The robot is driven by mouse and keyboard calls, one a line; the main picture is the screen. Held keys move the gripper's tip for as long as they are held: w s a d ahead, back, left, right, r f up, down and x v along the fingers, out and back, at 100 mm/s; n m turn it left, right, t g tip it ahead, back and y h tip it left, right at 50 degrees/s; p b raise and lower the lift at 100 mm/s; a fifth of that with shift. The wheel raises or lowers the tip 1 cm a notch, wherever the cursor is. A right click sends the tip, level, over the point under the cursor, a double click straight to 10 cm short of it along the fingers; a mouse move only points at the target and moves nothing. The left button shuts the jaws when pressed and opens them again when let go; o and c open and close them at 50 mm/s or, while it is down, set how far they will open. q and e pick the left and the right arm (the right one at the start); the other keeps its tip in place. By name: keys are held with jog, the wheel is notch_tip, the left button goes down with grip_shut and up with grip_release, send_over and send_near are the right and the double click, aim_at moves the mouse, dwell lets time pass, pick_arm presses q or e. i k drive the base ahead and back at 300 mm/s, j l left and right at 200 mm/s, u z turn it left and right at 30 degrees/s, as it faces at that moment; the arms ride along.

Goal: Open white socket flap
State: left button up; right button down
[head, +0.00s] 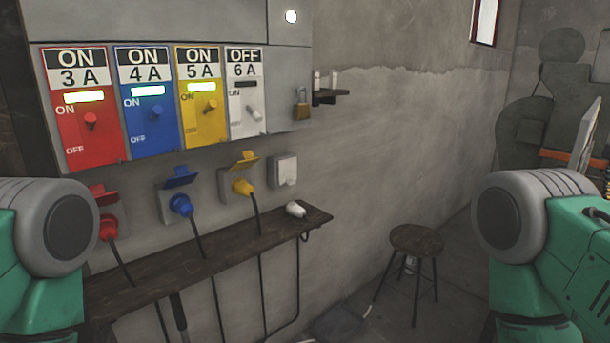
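The white socket flap (284,170) is shut over its socket on the wall, below the white 6A switch panel (246,95), which reads OFF. A loose white plug (295,209) lies on the wooden shelf (200,262) just below it. The yellow (243,186), blue (180,204) and red (107,228) plugs sit in their sockets with the flaps raised. My arms show at the left and right edges, well apart from the white socket. Neither of my grippers is in view.
A padlock (302,108) hangs beside the panels, near a small wall bracket shelf (329,96). A round stool (416,241) stands on the floor at right. Cables hang below the wooden shelf. The space before the white socket looks clear.

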aim_at(287, 168)
jog(key=i+l+u, duration=0.2)
jog(key=u, duration=0.3)
jog(key=i+l+u, duration=0.15)
jog(key=l+u, duration=0.3)
jog(key=j, duration=0.1)
